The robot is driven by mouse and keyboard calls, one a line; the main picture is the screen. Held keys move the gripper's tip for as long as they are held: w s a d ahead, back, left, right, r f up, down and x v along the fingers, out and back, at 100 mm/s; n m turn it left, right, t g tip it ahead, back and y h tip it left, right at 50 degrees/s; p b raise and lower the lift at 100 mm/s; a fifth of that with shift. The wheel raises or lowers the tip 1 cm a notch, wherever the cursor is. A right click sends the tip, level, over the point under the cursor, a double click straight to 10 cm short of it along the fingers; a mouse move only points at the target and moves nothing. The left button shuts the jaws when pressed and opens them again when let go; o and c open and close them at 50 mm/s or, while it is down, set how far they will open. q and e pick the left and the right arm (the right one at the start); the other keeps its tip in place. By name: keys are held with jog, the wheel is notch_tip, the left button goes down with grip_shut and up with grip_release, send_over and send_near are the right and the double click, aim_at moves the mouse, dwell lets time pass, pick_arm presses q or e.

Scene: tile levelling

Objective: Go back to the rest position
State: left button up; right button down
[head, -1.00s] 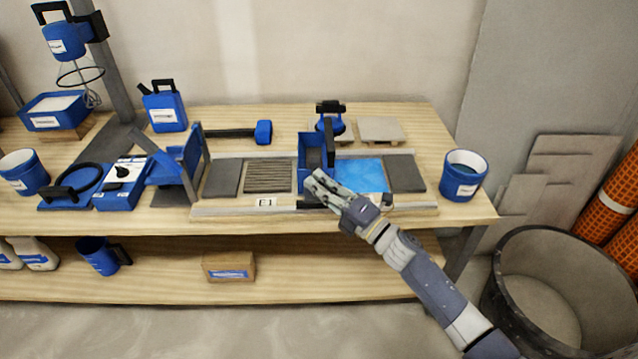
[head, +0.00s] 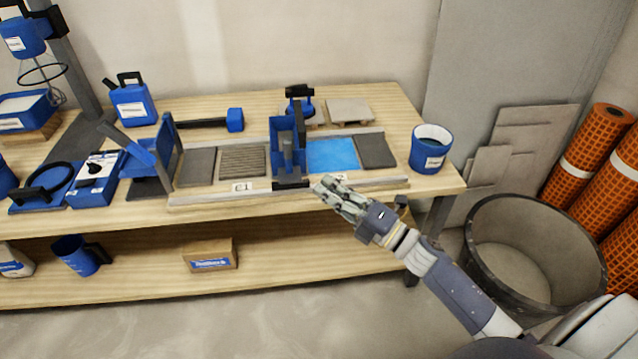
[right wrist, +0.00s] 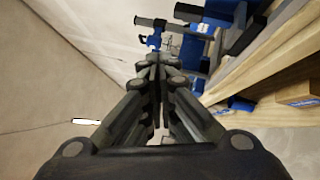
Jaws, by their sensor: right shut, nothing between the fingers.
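My right gripper (head: 335,192) is in front of the bench's front edge in the head view, just right of the blue box-shaped tool (head: 287,140) that stands on the tile board. Its fingers are closed with nothing between them, and it is apart from the tool. In the right wrist view the closed fingers (right wrist: 157,65) point toward the upper middle, with the bench at the right. My left gripper is not in view.
The wooden bench (head: 440,185) holds a tile board with grey tiles (head: 376,152) and a blue patch (head: 332,155). A blue bucket (head: 430,150) stands at its right end. A large black tub (head: 535,250) and orange rolls (head: 590,145) stand right of it.

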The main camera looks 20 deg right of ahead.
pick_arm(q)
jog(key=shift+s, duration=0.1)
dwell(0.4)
